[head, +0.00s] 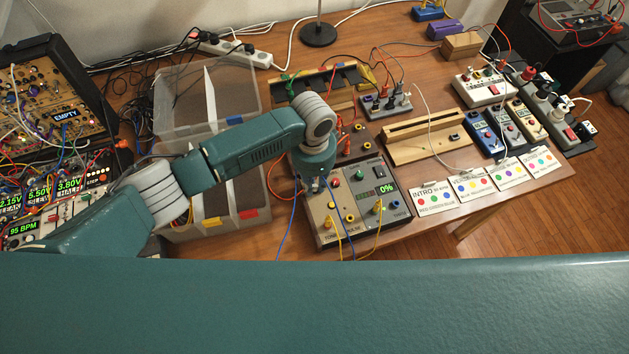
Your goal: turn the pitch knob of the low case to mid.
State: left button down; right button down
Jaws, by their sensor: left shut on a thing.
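The low case (352,234) stands near the front edge of the table, with a beige left panel and a dark grey right panel. My left gripper (314,187) points down at the upper left of the beige panel. It is shut on what looks like the pitch knob there; the gripper hides most of the knob, and its pointer and label cannot be read. My right gripper is not in view.
A clear divided bin (180,232) stands left of the case. Racks with patch cables (45,110) are at the far left. Printed cards (435,197) lie to the right, below a wooden stand (425,150) and several small boxes. Loose leads hang at the table's front edge.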

aim_at(316, 186)
pick_arm(q)
jog(key=m, duration=0.5)
jog(key=shift+a+m, duration=0.1)
jog(key=shift+m, duration=0.2)
jog(key=m, duration=0.6)
jog(key=shift+w+y, duration=0.1)
jog(key=shift+y, duration=0.2)
jog(key=m, duration=0.4)
jog(key=shift+m, duration=0.4)
jog(key=shift+w+r+m+b, duration=0.1)
jog(key=shift+m+b, duration=0.5)
jog(key=shift+m, duration=1.6)
jog(key=c, duration=1.7)
grip_release()
jog(key=shift+o, duration=0.2)
notch_tip(316, 186, up, 12)
jog(key=shift+d, duration=0.3)
